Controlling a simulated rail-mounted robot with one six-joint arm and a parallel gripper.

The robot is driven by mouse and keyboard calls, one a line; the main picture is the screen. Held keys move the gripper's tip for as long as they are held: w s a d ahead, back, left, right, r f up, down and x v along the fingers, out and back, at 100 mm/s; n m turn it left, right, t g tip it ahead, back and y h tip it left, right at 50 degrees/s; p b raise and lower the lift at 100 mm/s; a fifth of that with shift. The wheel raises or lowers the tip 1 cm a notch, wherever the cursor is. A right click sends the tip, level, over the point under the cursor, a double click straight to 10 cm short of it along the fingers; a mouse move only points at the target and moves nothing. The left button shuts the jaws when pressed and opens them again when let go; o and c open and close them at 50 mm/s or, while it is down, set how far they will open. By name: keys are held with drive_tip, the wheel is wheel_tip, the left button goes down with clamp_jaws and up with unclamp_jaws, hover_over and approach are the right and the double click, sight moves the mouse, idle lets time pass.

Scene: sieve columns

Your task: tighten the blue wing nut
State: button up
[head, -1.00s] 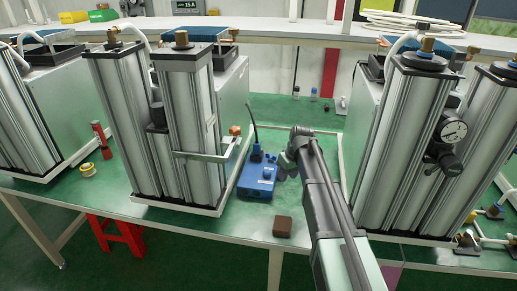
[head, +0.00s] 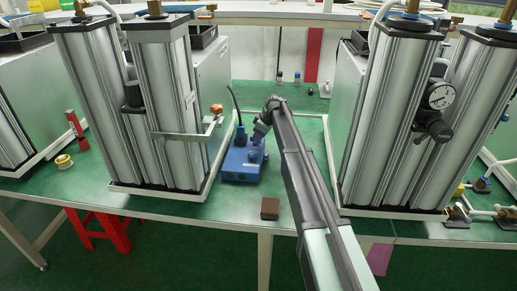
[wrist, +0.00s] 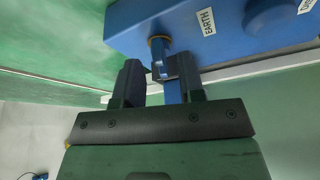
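A blue box (head: 242,166) stands on the green bench between two column units. In the wrist view the blue box (wrist: 185,30) shows an "EARTH" label beside a small post with a brass-coloured ring. The blue wing nut (wrist: 159,58) sits on this post. My gripper (wrist: 158,66) is open, its two dark fingers apart on either side of the wing nut. The right finger is close to the nut; whether it touches I cannot tell. In the head view my gripper (head: 258,132) is just above the box, and the nut is not discernible.
Tall column units stand left (head: 165,110) and right (head: 400,115) of the box. A metal bracket (head: 190,133) juts from the left unit near the box. A brown block (head: 270,208) lies at the bench's front edge. Small bottles (head: 296,78) stand behind.

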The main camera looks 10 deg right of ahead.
drive_tip(key=shift+x, duration=0.8)
drive_tip(key=shift+r, duration=0.1)
clamp_jaws()
